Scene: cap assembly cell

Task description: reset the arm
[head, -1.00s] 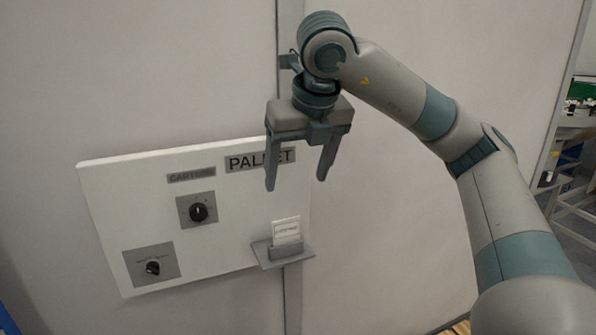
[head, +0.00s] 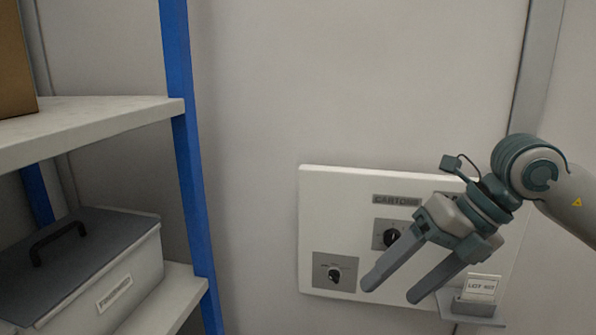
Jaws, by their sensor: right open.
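My right gripper (head: 392,292) is in the right half of the head view, with its arm coming in from the right edge. Its two fingers are apart and empty, pointing down and to the left. It hangs in front of a white wall panel (head: 312,215) and hides part of it. My left gripper is not in view.
The panel carries a lower dial (head: 335,274), an upper dial (head: 391,238) partly behind my gripper, and a card (head: 481,288) in a small holder. At left stands a shelf with a blue post (head: 187,150), a lidded box (head: 110,285) and a cardboard box (head: 14,65).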

